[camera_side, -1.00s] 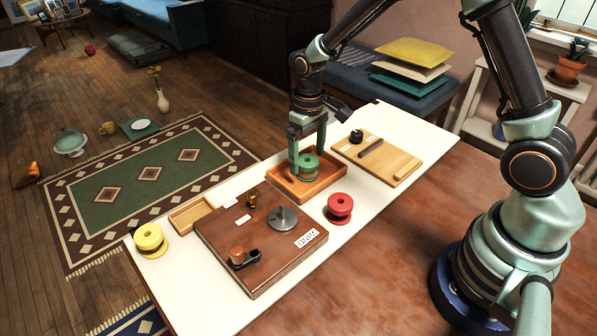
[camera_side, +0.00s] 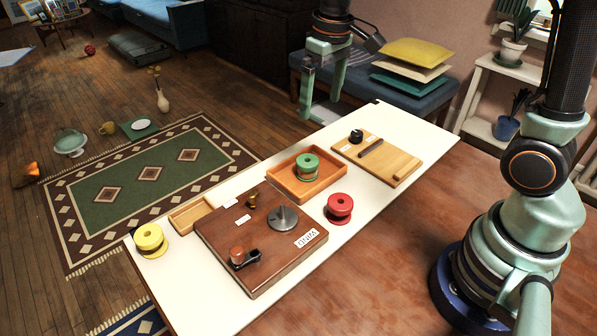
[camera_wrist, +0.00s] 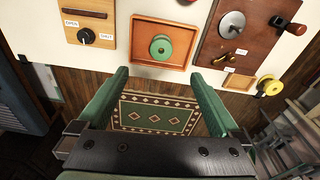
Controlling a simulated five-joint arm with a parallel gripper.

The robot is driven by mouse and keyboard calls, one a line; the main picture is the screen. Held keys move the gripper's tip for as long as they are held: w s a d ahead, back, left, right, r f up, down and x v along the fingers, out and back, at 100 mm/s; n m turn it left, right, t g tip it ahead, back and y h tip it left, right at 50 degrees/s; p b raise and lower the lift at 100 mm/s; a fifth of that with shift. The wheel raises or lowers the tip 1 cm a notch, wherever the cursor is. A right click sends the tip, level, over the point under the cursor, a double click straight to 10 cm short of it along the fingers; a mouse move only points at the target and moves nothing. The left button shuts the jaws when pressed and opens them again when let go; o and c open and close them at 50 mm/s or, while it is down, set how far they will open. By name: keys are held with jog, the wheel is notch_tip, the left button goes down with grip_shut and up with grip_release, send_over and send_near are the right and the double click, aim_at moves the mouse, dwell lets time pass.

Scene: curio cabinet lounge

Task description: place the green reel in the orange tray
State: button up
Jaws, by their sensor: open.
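The green reel (camera_side: 307,166) sits upright inside the orange tray (camera_side: 284,185), which lies on the white tabletop. The wrist view also shows the green reel (camera_wrist: 161,47) within the orange tray's walls (camera_wrist: 137,40). My gripper (camera_side: 322,112) is open and empty, raised above and behind the tray, apart from the reel. Its two green fingers (camera_wrist: 160,80) are spread wide in the wrist view, with nothing between them but floor and rug far below.
A red reel (camera_side: 340,208) stands right of a brown board (camera_side: 262,262) with a knob and crank. A yellow reel (camera_side: 150,240) and a small empty wooden tray (camera_side: 190,215) are at left. A light wood panel (camera_side: 395,165) with a black dial lies behind the orange tray.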

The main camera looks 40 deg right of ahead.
jog(key=s+d+r+m+t, duration=0.1)
jog(key=s+r+t, duration=0.3)
jog(key=s, duration=0.7)
jog(key=shift+s+d+r, duration=0.15)
jog(key=shift+d+r, duration=0.05)
jog(key=shift+r, duration=0.05)
dwell(0.8)
